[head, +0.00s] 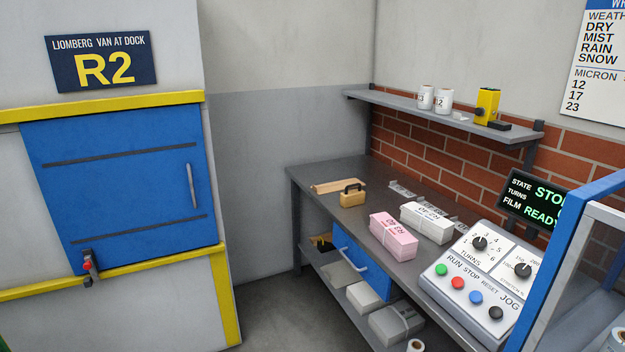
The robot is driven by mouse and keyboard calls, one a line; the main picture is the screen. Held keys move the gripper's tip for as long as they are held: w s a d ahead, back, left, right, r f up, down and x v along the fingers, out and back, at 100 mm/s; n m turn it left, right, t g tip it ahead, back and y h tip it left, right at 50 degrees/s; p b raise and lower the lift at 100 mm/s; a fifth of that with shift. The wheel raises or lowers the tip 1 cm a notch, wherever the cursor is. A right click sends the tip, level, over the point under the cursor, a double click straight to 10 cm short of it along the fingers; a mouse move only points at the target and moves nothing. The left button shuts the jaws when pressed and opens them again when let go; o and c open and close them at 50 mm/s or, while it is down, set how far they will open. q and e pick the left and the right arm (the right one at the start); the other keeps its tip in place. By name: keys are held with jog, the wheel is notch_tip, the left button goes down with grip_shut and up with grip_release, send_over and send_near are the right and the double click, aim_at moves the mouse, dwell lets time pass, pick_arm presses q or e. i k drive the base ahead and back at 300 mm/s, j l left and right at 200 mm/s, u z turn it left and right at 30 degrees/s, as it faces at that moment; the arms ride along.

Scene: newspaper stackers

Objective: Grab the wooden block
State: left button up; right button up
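Neither of my grippers is in view, and nothing touches the block.
A pink bundle (392,238) and a white bundle (428,223) lie right of the block, before a control panel (478,268). A shelf (440,115) hangs above. A blue drawer (361,264) is under the bench. A blue-framed machine (565,270) stands at right.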

aim_at(357, 197)
jog(key=i, duration=1.4)
